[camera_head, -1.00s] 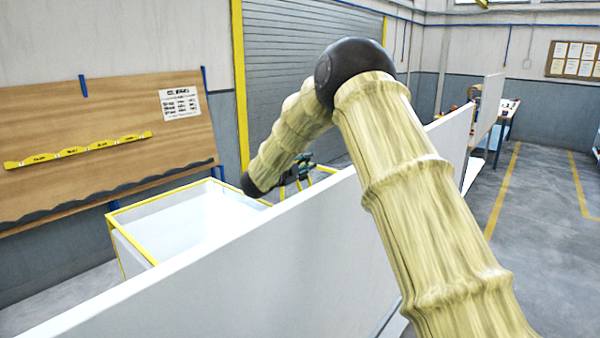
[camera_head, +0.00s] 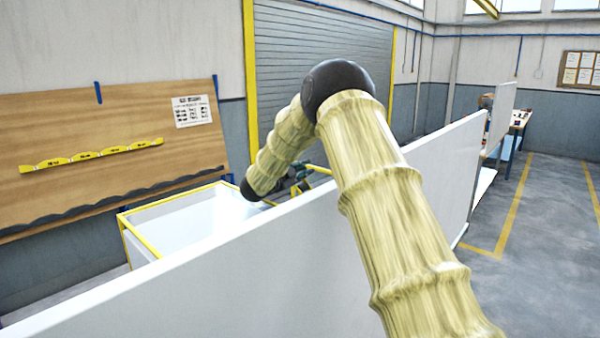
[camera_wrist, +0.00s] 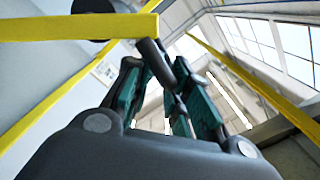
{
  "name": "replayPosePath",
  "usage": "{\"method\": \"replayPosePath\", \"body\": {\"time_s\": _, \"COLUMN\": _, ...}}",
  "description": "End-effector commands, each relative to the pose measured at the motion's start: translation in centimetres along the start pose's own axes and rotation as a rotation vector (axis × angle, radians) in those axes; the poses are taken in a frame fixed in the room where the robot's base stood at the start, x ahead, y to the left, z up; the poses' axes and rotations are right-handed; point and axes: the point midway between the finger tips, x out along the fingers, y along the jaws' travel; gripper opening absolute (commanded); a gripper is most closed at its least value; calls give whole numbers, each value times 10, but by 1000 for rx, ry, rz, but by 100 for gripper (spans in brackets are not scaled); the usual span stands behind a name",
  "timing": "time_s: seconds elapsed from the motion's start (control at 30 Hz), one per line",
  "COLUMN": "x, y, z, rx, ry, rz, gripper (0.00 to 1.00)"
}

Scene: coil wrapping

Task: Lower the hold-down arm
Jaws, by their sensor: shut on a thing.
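In the wrist view, a yellow bar (camera_wrist: 75,27), seemingly the hold-down arm, crosses the upper left. A short dark handle (camera_wrist: 156,62) angles down from its right end. My gripper (camera_wrist: 160,75), with teal and dark fingers, is shut on this handle. In the head view my gripper (camera_head: 297,180) is small, beyond the white panel, and partly hidden by my arm. A bit of yellow bar (camera_head: 318,169) shows beside it. The hold-down arm's far end and what lies under it cannot be made out.
A long white panel (camera_head: 225,265) stands between my body and the work area. A white, yellow-edged enclosure (camera_head: 165,208) lies beyond it. A brown board (camera_head: 60,200) stands at the left. Open floor (camera_head: 545,235) lies at the right.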

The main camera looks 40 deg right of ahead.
Motion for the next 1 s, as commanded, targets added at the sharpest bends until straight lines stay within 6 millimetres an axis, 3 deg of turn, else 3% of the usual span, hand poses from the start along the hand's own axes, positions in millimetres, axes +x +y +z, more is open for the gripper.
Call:
{"method": "replayPosePath", "body": {"time_s": 0.03, "x": -2, "y": -14, "z": -3, "rx": 13, "ry": 1, "rz": -14, "gripper": 0}}
{"method": "replayPosePath", "body": {"time_s": 0.13, "x": -4, "y": -15, "z": -2, "rx": 13, "ry": 0, "rz": -16, "gripper": 0}}
{"method": "replayPosePath", "body": {"time_s": 0.17, "x": -4, "y": -15, "z": -2, "rx": 13, "ry": -1, "rz": -16, "gripper": 20}}
{"method": "replayPosePath", "body": {"time_s": 0.23, "x": -4, "y": -15, "z": -2, "rx": 12, "ry": -1, "rz": -16, "gripper": 32}}
{"method": "replayPosePath", "body": {"time_s": 0.7, "x": 2, "y": -4, "z": -2, "rx": 4, "ry": 1, "rz": -3, "gripper": 32}}
{"method": "replayPosePath", "body": {"time_s": 1.0, "x": -2, "y": -35, "z": -19, "rx": 8, "ry": -2, "rz": -7, "gripper": 32}}
